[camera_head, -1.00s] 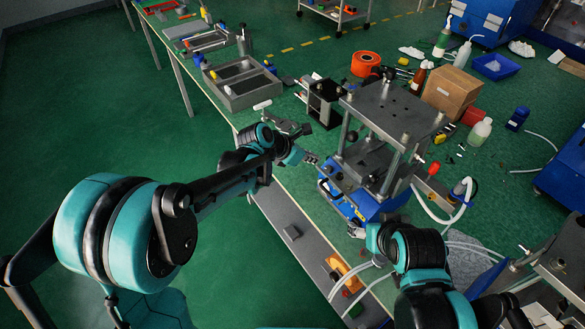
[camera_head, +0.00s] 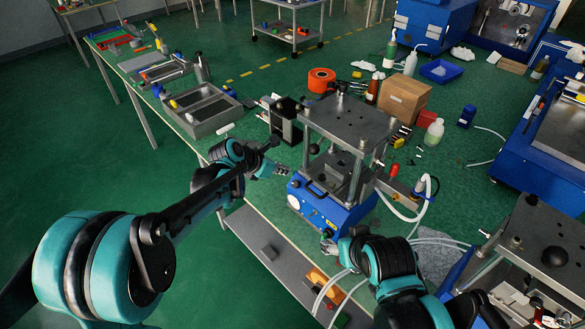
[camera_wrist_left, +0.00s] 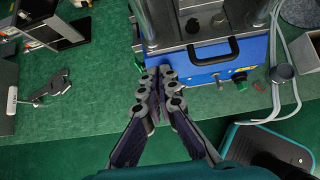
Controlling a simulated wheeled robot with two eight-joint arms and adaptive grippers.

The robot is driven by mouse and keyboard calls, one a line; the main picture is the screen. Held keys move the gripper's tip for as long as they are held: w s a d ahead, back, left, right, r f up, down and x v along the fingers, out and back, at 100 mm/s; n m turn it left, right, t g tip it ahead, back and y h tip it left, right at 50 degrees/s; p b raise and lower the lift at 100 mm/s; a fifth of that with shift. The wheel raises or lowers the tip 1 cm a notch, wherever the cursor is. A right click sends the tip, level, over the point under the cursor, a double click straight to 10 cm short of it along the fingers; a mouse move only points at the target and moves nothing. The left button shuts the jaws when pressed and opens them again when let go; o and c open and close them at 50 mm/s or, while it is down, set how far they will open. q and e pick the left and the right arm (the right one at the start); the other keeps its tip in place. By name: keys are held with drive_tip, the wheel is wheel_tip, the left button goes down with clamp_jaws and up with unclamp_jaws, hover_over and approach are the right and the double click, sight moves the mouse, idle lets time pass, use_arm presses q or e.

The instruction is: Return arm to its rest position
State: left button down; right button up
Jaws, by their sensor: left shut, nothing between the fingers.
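The press has a grey top plate (camera_head: 350,122) on posts over a blue base (camera_head: 335,212). In the left wrist view, the blue base (camera_wrist_left: 218,62) with its black handle is just beyond my fingers. My left gripper (camera_head: 283,170) is at the press's left side, over the bench edge. In the left wrist view my left gripper (camera_wrist_left: 158,72) is shut, its fingertips together and empty; I cannot tell whether it touches the base. My right gripper (camera_head: 328,244) is low in front of the press, partly hidden by its own arm; its jaws are too small to read.
A grey compartment tray (camera_head: 203,112), a black block fixture (camera_head: 284,122), an orange reel (camera_head: 321,80) and a cardboard box (camera_head: 403,98) stand on the green bench. White hoses (camera_head: 395,212) curve right of the press. Left of the bench is open floor.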

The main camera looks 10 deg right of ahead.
use_arm(q)
drive_tip(key=p+v, duration=0.2)
drive_tip(key=v, duration=0.6)
drive_tip(key=shift+a+r, duration=0.25)
drive_tip(key=shift+r, duration=0.05)
drive_tip(key=s+a+f+m+t+y+b, duration=0.1)
drive_tip(key=s+a+f+m+y+b, duration=0.1)
drive_tip(key=s+a+m, duration=0.7)
drive_tip(key=s+a+f+m+t+y+b, duration=0.1)
drive_tip(key=s+a+m+y, duration=0.4)
drive_tip(key=s+a+m, duration=0.5)
drive_tip(key=s+f+m+b, duration=0.1)
drive_tip(key=s+f+m, duration=0.1)
drive_tip(key=s+m, duration=0.3)
drive_tip(key=shift+s+a+m, duration=0.2)
drive_tip(key=shift+s+m, duration=0.15)
drive_tip(key=shift+m, duration=0.15)
